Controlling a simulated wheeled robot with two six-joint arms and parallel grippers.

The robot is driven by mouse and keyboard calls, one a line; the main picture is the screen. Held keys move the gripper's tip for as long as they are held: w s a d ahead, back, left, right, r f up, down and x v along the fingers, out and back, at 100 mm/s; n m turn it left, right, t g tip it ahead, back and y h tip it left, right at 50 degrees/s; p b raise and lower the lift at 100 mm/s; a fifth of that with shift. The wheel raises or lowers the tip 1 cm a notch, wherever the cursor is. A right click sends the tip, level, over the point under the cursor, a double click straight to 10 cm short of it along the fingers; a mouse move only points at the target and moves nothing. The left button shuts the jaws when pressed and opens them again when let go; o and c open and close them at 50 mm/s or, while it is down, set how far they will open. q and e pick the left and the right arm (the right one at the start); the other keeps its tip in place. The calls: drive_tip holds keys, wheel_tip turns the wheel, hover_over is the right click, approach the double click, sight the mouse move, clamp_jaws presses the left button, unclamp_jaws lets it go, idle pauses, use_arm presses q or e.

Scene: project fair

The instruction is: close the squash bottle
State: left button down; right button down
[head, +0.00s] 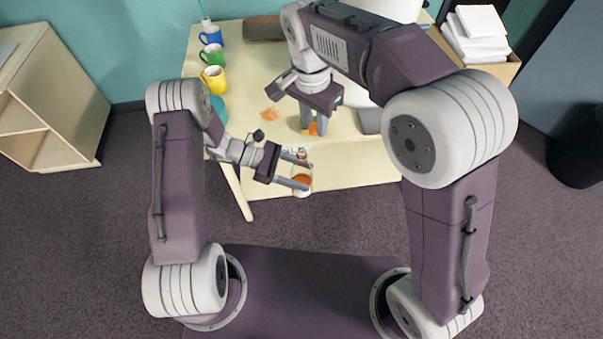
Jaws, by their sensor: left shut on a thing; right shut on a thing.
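The squash bottle (302,181), clear with orange liquid, is at the table's front edge. My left gripper (304,173) is shut on it, one finger on either side. My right gripper (314,128) points down over the table, behind and slightly right of the bottle. It is shut on a small orange thing (313,129), which looks like the bottle's cap, though the fingers hide part of it. The cap and bottle are apart. The bottle's top is small and hard to make out.
On the cream table (240,75) stand a blue mug (210,35), a green mug (211,55) and a yellow mug (214,79) along the left. Orange patches (271,115) mark the tabletop. A box with white paper (475,35) is at the right. My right arm hides much of the table.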

drive_tip(key=s+a, duration=0.1)
drive_tip(key=s+a+n, duration=0.1)
drive_tip(key=shift+a, duration=0.4)
drive_tip(key=shift+w+f, duration=0.1)
drive_tip(key=shift+f, duration=0.05)
drive_tip(key=shift+f, duration=1.95)
drive_tip(key=shift+f, duration=0.85)
drive_tip(key=shift+f, duration=0.55)
